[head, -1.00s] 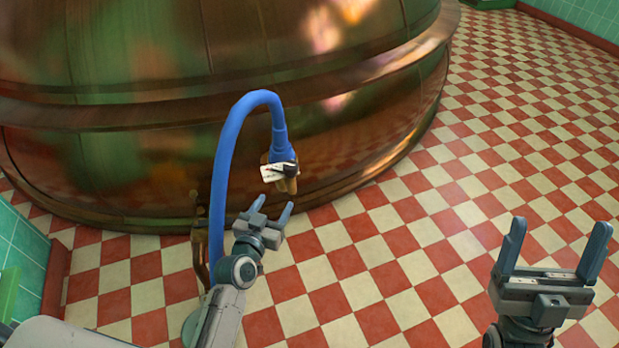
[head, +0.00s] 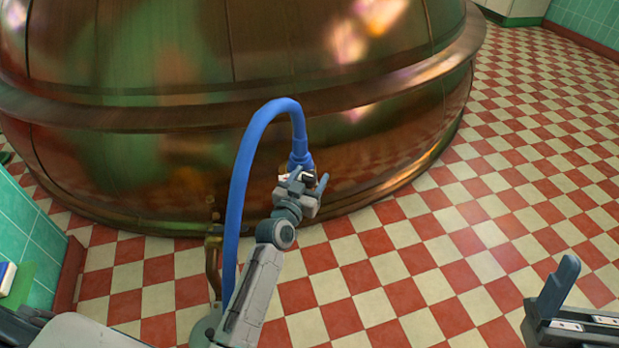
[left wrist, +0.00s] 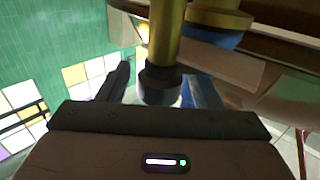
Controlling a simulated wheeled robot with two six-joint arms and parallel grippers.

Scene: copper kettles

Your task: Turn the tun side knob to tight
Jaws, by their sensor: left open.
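The copper tun (head: 130,150) fills the upper left and middle of the head view. A blue hose (head: 236,190) arches in front of it and ends in a downward fitting (head: 300,160). My left gripper (head: 312,178) is open at the bottom of this fitting and covers most of it. In the left wrist view, a brass stem (left wrist: 167,45) with a dark end stands between the two spread fingers; I cannot tell whether they touch it. I cannot make out the knob or its setting. My right gripper (head: 590,290) is cut off at lower right; one upright finger shows, with empty space beside it.
A brass pipe (head: 212,260) stands beside the hose near the floor. A green tiled wall (head: 25,225) is at the left edge. The red and cream checkered floor (head: 480,210) is clear to the right.

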